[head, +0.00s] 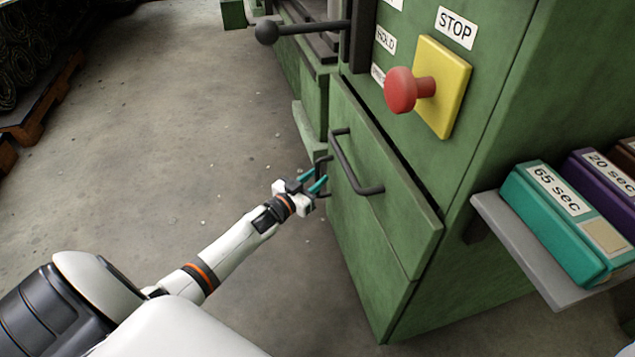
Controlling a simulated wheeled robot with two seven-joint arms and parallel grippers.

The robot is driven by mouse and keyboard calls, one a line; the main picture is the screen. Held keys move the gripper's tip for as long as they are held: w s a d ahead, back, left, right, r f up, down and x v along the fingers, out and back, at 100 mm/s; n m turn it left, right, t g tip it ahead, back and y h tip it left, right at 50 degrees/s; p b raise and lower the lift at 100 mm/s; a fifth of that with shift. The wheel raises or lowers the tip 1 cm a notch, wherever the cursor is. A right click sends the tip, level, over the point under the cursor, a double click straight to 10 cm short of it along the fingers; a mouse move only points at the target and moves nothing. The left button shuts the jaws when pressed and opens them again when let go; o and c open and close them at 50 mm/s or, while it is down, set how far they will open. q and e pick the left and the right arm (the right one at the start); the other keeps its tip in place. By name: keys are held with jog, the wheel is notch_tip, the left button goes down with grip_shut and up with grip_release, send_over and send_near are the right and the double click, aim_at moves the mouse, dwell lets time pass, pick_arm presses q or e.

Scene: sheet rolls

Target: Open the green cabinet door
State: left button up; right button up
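The green cabinet (480,262) stands at centre right. Its lower front panel, the door (365,250), looks closed. A small dark upright handle (322,163) sits by the door's left edge. My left gripper (312,180) reaches in from the left with two teal fingertips, held apart at this handle. I cannot tell whether the handle lies between the fingers. Above the door is a green drawer-like panel (395,195) with a larger dark bar handle (345,165). My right gripper is not in view.
A red push button (402,90) on a yellow plate (445,90) sticks out above. A black-knobbed lever (300,29) juts left. A grey shelf (520,245) with teal and purple boxes (552,220) projects right. Bare floor (170,130) lies left; dark rolls (25,55) sit on a pallet.

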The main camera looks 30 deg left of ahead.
pick_arm(q)
jog(key=shift+w+d, duration=0.1)
jog(key=shift+w, duration=0.6)
grip_shut()
